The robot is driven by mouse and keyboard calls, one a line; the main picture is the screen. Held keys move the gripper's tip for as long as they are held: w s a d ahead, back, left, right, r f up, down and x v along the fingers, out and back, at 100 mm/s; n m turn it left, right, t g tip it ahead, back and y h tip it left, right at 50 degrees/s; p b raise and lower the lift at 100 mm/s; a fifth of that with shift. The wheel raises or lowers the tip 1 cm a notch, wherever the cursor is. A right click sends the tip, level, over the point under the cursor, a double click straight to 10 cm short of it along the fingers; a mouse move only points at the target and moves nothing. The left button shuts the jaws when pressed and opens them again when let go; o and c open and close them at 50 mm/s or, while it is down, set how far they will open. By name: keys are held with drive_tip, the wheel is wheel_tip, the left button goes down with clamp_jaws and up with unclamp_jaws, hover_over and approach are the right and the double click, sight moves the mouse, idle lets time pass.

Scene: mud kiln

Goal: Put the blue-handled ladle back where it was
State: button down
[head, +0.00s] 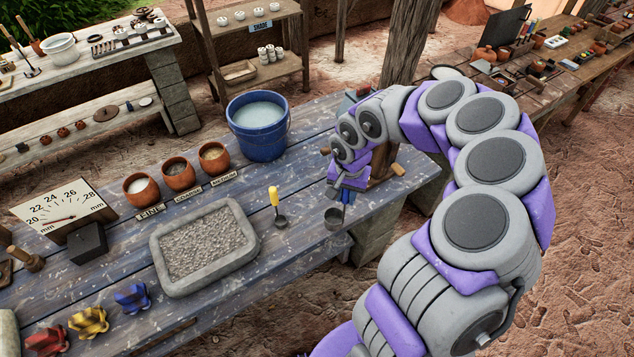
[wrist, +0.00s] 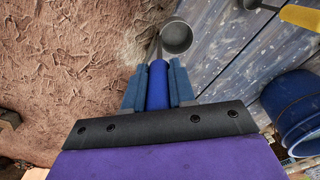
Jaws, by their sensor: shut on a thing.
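The blue-handled ladle (wrist: 157,85) is between the two fingers of my gripper (wrist: 158,88) in the wrist view, with its grey metal cup (wrist: 177,37) beyond the fingertips. In the head view my gripper (head: 346,190) points down near the right front edge of the blue plank table, shut on the blue handle (head: 346,197). The ladle's cup (head: 333,219) hangs below it at the table's edge. I cannot tell whether the cup touches the table.
A stone tray of grey grit (head: 158,262) lies left of the ladles. A blue bucket of water (head: 259,125) and several clay pots (head: 178,173) with labels stand behind. A wooden block stand (head: 385,165) is close behind my gripper. Bare table shows between the tray and bucket.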

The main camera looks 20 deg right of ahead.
drive_tip(key=w+a+f+b, duration=0.1)
drive_tip(key=w+a+f, duration=0.1)
drive_tip(key=w, duration=0.3)
drive_tip(key=w+a+f+b, duration=0.1)
drive_tip(key=w+a+f, duration=0.1)
drive_tip(key=w, duration=0.3)
drive_tip(key=shift+w+f+b, duration=0.15)
drive_tip(key=shift+f+b, duration=0.2)
drive_tip(key=c, duration=0.9)
unclamp_jaws()
drive_tip(key=shift+a, duration=0.1)
drive_tip(key=shift+c, duration=0.2)
drive_tip(key=shift+r, duration=0.1)
